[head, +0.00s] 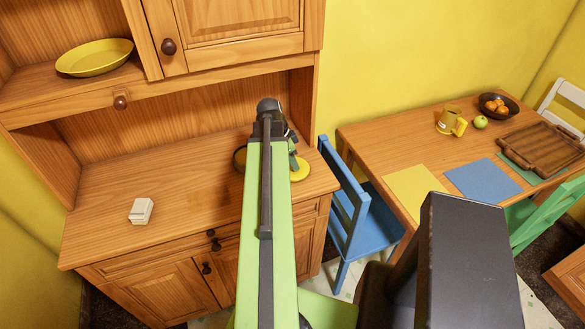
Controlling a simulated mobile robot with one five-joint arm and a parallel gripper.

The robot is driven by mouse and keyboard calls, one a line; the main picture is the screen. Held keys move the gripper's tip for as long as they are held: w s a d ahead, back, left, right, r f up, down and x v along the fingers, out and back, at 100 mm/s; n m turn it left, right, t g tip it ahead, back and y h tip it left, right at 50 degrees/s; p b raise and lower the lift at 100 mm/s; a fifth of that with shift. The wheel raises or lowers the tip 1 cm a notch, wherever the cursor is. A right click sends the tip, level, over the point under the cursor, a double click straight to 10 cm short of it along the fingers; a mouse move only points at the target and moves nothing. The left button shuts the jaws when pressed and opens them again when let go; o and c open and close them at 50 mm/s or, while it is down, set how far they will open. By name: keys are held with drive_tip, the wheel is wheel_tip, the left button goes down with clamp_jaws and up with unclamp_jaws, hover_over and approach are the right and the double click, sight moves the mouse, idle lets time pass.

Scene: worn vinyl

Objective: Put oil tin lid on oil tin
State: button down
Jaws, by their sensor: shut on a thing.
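My gripper (280,138) is over the right part of the hutch counter, mostly hidden behind my green arm. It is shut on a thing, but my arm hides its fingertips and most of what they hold. A yellow round piece (300,170) shows just right of my arm, below the gripper. A dark-rimmed round edge (240,158) shows just left of my arm. I cannot tell which of these is the oil tin or its lid, or whether they touch.
A small whitish block-like object (141,211) lies on the left of the counter (185,175). A yellow dish (95,58) is on the shelf. Right, a table (385,140) holds a yellow mug (450,121), apple, fruit bowl, mats and tray. A blue chair (365,215) stands between.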

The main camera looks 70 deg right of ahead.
drive_tip(key=shift+r+p, duration=0.35)
drive_tip(key=shift+r, duration=0.05)
idle(0.5)
drive_tip(key=shift+r+p, duration=1.8)
drive_tip(key=shift+f, duration=0.1)
